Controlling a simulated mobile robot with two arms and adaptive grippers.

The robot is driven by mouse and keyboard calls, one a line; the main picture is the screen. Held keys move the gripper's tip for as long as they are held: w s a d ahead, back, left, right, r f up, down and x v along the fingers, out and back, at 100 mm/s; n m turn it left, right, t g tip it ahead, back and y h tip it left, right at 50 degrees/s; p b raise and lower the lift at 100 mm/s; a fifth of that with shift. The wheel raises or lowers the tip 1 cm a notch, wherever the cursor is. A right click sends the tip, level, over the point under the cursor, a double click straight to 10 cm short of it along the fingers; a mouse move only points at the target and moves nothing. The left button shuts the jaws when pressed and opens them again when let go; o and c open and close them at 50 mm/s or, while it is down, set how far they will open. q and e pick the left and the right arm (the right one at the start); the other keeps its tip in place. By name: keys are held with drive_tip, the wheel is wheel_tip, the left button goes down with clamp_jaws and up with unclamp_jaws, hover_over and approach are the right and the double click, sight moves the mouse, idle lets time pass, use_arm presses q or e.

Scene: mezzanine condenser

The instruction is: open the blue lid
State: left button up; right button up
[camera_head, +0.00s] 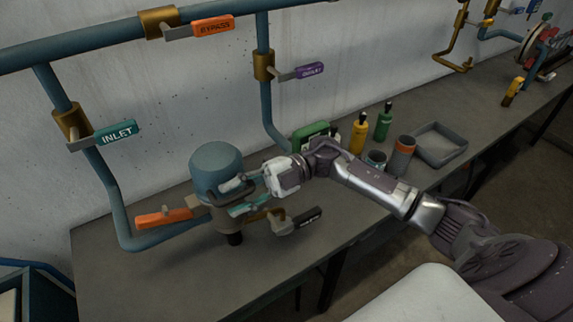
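The blue lid (216,165) is a rounded dome on top of a brown-grey valve body (232,217) on the bench at the left. It looks seated on the body. My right gripper (238,197) reaches in from the right, at the lid's lower right side. Its two fingers are spread apart, one above the other, overlapping the lid's lower edge and the body. I cannot tell whether they touch the lid. The fingers hide part of the lid's lower rim. My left gripper is not in view.
An orange handle (163,218) and a black handle (297,221) stick out beside the body. Blue pipes carry INLET (117,133), BYPASS (214,27) and purple (309,70) tags. Yellow (359,135) and green (383,122) bottles and a grey tray (440,143) stand farther right. The bench front left is clear.

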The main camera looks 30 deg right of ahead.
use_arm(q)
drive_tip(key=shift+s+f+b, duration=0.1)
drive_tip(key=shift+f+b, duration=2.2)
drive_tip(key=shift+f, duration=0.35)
use_arm(e)
drive_tip(key=d, duration=1.3)
drive_tip(key=shift+w+d, duration=0.15)
